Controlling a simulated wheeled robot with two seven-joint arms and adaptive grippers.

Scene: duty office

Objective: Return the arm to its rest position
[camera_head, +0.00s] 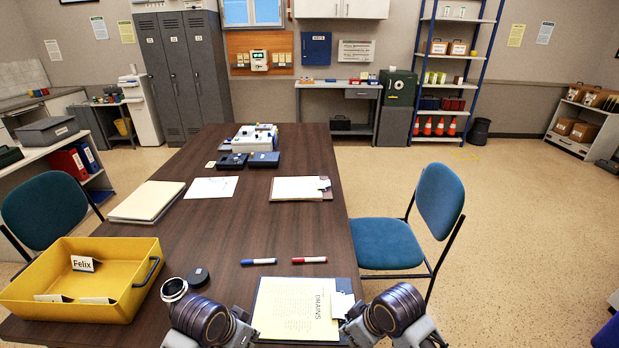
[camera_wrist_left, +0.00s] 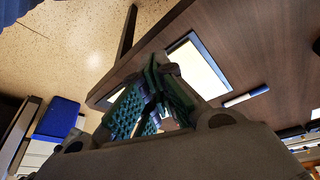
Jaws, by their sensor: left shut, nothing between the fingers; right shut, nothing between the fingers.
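My right arm (camera_head: 395,310) and my left arm (camera_head: 205,320) show at the bottom edge of the head view, on either side of a clipboard. My right gripper (camera_head: 362,330) shows only in part there, low and beside the clipboard, with nothing seen in it. My left gripper (camera_wrist_left: 155,68) shows in the left wrist view. Its green ridged fingers are together and hold nothing. Its fingertips are not clear in the head view.
The clipboard with a yellow sheet (camera_head: 295,308) lies at the table's near edge. A blue marker (camera_head: 258,261) and a red marker (camera_head: 309,260) lie behind it. A yellow tray (camera_head: 110,312) is at left, a blue chair (camera_head: 388,243) at right. The table's middle (camera_head: 240,225) is bare.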

